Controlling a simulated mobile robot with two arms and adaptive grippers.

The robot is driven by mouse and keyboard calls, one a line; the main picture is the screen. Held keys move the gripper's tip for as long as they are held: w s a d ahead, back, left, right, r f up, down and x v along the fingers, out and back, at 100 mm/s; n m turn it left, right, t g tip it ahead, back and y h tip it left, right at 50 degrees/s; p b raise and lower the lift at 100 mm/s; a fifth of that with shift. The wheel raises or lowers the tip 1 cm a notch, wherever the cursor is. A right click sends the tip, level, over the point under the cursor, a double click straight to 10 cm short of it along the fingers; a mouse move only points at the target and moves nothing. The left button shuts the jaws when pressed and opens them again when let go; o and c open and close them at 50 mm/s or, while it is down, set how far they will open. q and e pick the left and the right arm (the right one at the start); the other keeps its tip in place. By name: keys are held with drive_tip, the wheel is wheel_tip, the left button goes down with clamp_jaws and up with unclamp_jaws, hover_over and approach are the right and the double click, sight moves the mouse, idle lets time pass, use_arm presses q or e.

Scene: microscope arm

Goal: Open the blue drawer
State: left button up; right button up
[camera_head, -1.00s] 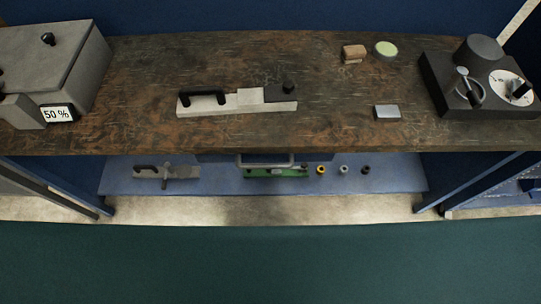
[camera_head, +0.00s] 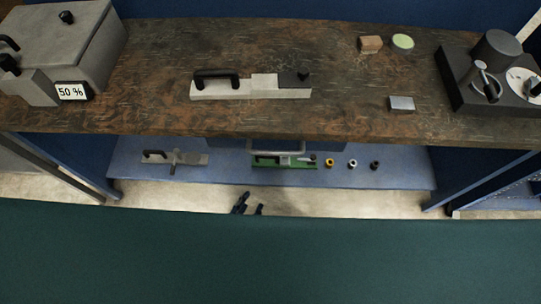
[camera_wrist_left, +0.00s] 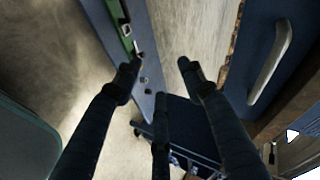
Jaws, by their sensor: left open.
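The blue drawer (camera_head: 222,143) sits under the front edge of the wooden table, mostly hidden by the tabletop in the head view. Its pale bar handle (camera_head: 276,149) juts out below the edge. In the left wrist view the blue drawer front (camera_wrist_left: 240,84) is at the right, with its handle (camera_wrist_left: 271,62) tilted. My left gripper (camera_head: 250,206) is open and empty, in front of and below the handle, apart from it. In the left wrist view its fingers (camera_wrist_left: 158,68) are spread, left of the handle. My right gripper is not in view.
The wooden table (camera_head: 150,100) holds a grey box with a 50 % display (camera_head: 98,42), a black-handled block (camera_head: 250,87) and a dark dial device (camera_head: 487,78). A blue lower shelf (camera_head: 400,176) carries a green board (camera_head: 285,161) and small rings. The floor in front is clear.

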sight(272, 154)
use_arm(q)
drive_tip(key=w+d+r+m+t+h, duration=0.25)
drive_tip(key=r+m, duration=0.35)
drive_tip(key=r, duration=0.8)
drive_tip(key=shift+t, duration=0.35)
drive_tip(key=x, duration=1.1)
drive_tip(key=shift+w+d+p, duration=0.1)
drive_tip(key=shift+w+p, duration=0.2)
drive_tip(key=shift+p, duration=0.1)
clamp_jaws()
